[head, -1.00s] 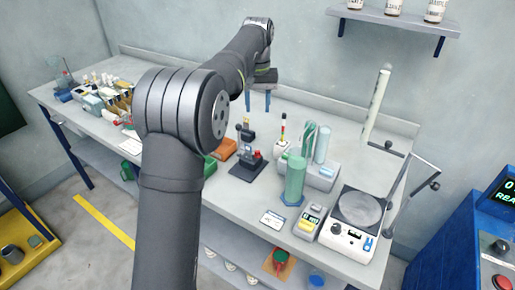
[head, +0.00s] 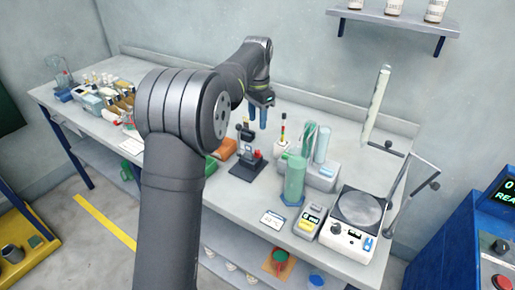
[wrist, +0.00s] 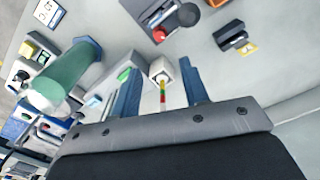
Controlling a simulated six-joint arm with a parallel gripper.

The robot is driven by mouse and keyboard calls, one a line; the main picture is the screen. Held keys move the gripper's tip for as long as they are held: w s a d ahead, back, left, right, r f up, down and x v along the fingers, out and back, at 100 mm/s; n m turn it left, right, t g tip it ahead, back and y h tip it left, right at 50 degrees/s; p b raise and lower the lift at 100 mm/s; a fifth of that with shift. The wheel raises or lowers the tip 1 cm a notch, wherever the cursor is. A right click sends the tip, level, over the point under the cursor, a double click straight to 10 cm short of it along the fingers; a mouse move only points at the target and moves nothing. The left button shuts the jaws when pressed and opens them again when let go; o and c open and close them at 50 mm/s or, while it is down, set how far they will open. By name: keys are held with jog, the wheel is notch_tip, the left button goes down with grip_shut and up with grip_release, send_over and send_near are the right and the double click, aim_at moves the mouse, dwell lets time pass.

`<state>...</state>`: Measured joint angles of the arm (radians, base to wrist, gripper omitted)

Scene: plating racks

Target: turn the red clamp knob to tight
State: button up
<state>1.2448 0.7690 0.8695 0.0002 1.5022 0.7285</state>
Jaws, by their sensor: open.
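The red clamp knob (head: 257,154) is on a small dark stand with a flat dark base (head: 246,170) near the middle of the bench. In the wrist view the stand (wrist: 150,12) is at the top edge, partly cut off, with a small red part (wrist: 158,36) beside a dark round end. My gripper (head: 258,122) is open, with two blue fingers pointing down, behind and above the stand and apart from it. The wrist view shows the open fingers (wrist: 160,68) with nothing held. I cannot tell the knob's turn position.
A white holder with a striped stick (head: 282,138) stands right of the stand and shows between my fingers in the wrist view (wrist: 162,68). A green cylinder (head: 294,180) and a hotplate (head: 352,228) are farther right. An orange box (head: 222,150) is left of the stand.

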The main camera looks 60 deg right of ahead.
aim_at(257, 151)
notch_tip(257, 151, down, 13)
jog(key=shift+r, duration=0.2)
grip_shut()
